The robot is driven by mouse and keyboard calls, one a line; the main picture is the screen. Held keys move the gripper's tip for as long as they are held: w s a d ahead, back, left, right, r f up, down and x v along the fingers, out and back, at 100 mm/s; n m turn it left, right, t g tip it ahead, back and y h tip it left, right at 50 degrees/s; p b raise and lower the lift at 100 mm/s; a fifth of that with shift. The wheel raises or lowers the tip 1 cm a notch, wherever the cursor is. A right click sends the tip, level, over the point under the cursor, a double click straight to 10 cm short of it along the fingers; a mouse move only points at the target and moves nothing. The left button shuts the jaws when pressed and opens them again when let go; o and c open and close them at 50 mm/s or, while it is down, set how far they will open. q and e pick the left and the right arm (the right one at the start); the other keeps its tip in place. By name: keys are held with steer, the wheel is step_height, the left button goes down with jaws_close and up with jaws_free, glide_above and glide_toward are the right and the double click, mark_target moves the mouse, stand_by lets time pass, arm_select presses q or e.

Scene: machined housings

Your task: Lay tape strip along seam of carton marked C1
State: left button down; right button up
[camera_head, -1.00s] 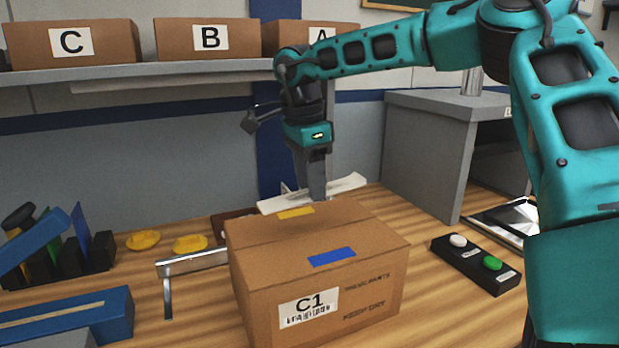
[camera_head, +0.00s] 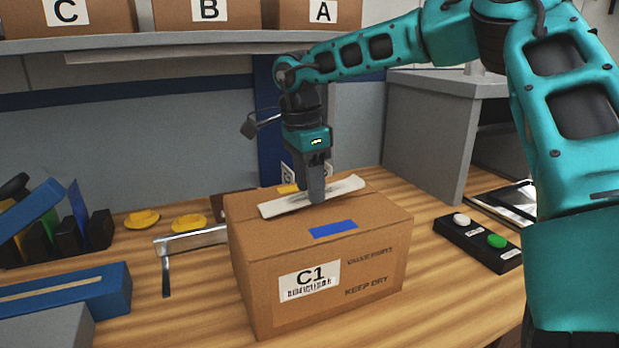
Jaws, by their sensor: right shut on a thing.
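The carton marked C1 (camera_head: 375,250) stands on the wooden table, its label facing me. My right gripper (camera_head: 316,196) points down over the carton's top and is shut on the white tape strip (camera_head: 347,187). The strip runs left to right over the middle of the top, low against it; I cannot tell whether it touches all along. The seam is hard to make out near the strip. My left gripper is not in view.
A black box with a white and a green button (camera_head: 470,250) lies right of the carton. A metal bracket (camera_head: 190,240), two yellow discs (camera_head: 189,223) and a blue block (camera_head: 70,300) are to the left. Cartons C, B (camera_head: 235,12) and A stand on a shelf behind.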

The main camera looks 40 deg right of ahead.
steer(key=shift+f, duration=0.3)
steer(key=o, duration=1.1)
steer(key=r, duration=0.4)
steer(key=a+r+p, duration=0.1)
steer(key=r, duration=0.8)
steer(key=shift+w+a+p, duration=0.15)
steer(key=shift+w+p, duration=0.1)
steer(key=shift+p, duration=0.05)
steer(key=shift+f, duration=0.1)
